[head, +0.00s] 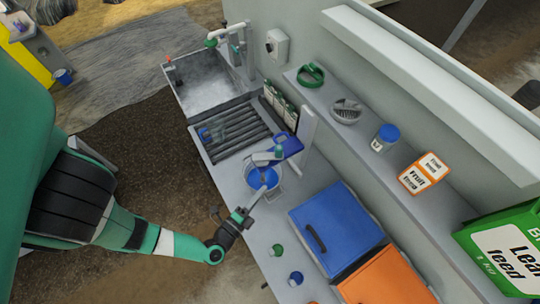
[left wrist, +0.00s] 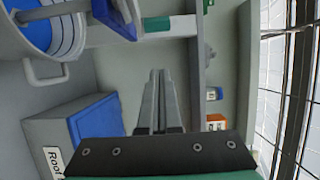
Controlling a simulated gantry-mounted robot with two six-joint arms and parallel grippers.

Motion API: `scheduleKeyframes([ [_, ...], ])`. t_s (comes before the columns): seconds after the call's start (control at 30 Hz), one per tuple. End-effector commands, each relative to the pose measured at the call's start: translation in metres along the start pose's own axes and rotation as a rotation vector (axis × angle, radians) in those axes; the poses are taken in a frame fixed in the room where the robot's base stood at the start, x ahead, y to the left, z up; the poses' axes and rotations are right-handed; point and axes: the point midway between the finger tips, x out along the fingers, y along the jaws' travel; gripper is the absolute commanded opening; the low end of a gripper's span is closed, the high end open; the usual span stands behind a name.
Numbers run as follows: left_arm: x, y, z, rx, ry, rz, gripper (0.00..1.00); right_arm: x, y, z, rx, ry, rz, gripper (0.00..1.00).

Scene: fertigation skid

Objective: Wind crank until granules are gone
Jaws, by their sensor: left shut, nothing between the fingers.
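My left gripper (head: 258,195) is shut and empty, at the near side of a pail with a blue inside (head: 252,180). In the left wrist view its fingers (left wrist: 158,75) are together, and the pail (left wrist: 65,45) is at the upper left with a grey bar across it. Above the pail stands a grey post (head: 308,128) with a blue part (head: 289,146) and a pale arm; the blue part also shows in the left wrist view (left wrist: 115,18). I cannot make out which part is the crank, nor any granules. My right gripper is out of view.
A blue-lidded bin (head: 335,225) and an orange-lidded bin (head: 388,280) stand right of the pail. A shelf (head: 440,200) above holds a jar (head: 385,137) and feed boxes. A sink (head: 208,80) and ribbed drainer (head: 232,128) lie behind. Small capped bottles (head: 296,278) stand in front.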

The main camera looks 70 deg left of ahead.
Motion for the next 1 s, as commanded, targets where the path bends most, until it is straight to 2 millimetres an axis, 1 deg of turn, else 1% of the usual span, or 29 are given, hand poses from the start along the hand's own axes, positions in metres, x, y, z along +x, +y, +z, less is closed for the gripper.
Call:
scheduleKeyframes([
  [0.17,0.013,0.001,0.002,-0.004,-0.01,-0.002,0.0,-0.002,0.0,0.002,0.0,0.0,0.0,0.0],
  [0.27,0.025,0.001,0.003,-0.001,-0.013,0.0,0.0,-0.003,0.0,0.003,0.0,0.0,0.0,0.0],
  [0.43,0.054,0.002,0.004,-0.003,-0.015,-0.002,0.0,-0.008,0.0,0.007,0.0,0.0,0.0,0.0],
  [0.6,0.093,0.002,0.003,-0.003,-0.011,-0.003,0.0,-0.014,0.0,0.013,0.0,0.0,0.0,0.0],
  [0.67,0.104,0.003,0.006,-0.002,-0.013,-0.003,0.0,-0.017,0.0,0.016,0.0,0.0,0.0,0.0],
  [0.8,0.116,0.004,0.021,-0.001,-0.011,-0.001,0.0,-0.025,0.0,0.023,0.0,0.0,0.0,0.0],
  [1.0,0.126,0.002,0.03,-0.001,-0.006,-0.001,0.0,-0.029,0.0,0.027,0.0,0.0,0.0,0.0],
])
